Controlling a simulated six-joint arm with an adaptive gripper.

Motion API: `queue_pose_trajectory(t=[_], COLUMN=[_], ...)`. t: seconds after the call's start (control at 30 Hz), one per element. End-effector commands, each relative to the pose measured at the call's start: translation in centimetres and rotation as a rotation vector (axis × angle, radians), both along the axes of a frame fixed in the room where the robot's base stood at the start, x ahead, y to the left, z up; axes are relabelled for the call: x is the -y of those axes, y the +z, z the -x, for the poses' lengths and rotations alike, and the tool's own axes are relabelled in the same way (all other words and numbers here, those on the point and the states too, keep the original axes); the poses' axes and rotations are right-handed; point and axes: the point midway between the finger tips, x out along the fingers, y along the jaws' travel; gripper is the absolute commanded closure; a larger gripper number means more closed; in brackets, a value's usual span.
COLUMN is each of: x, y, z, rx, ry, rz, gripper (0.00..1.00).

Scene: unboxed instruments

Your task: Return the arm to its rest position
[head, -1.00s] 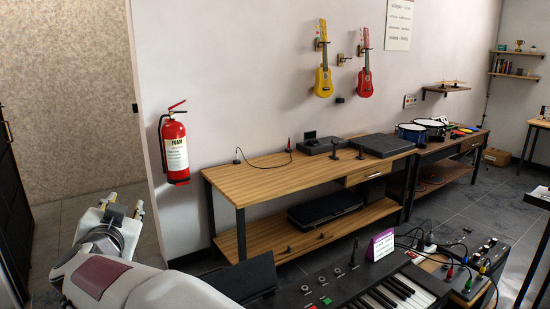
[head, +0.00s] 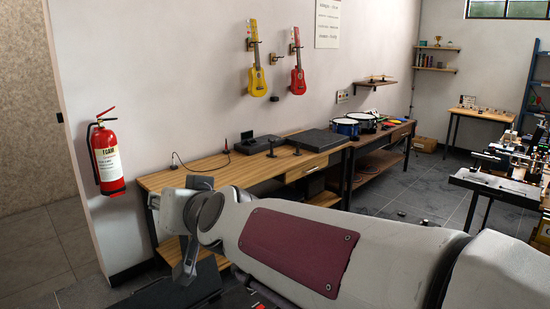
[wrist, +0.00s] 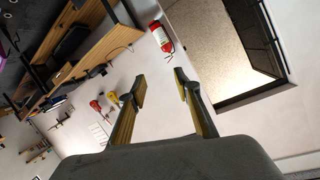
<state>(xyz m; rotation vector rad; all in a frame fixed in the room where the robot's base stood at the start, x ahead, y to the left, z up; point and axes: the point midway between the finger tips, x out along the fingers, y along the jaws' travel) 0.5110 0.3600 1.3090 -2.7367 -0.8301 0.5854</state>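My gripper (wrist: 160,88) shows in the wrist view with its two fingers spread apart and nothing between them. In that view the room appears tilted, with the wall behind the fingers. In the head view my arm reaches across the lower middle toward the left, in front of the wooden bench (head: 205,179). The gripper end (head: 186,262) hangs at the arm's left end, pointing down, and its fingers are hard to make out there.
A red fire extinguisher (head: 107,158) hangs on the wall left of the arm; it also shows in the wrist view (wrist: 161,36). A yellow guitar (head: 257,75) and a red guitar (head: 298,72) hang above the bench. Drums (head: 346,127) stand farther right. My arm hides much of the foreground.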

Motion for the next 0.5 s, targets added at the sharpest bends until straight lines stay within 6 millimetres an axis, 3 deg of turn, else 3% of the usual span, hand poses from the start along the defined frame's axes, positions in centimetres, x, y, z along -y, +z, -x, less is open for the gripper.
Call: queue_pose_trajectory(t=[0.03,0.5], x=[1.8,15.6], y=[-0.2,-5.9], z=[0.5,7.5], rx=[-0.012,-0.19], ry=[-0.005,-0.062], rz=[0.015,0.202], gripper=[0.68,0.68])
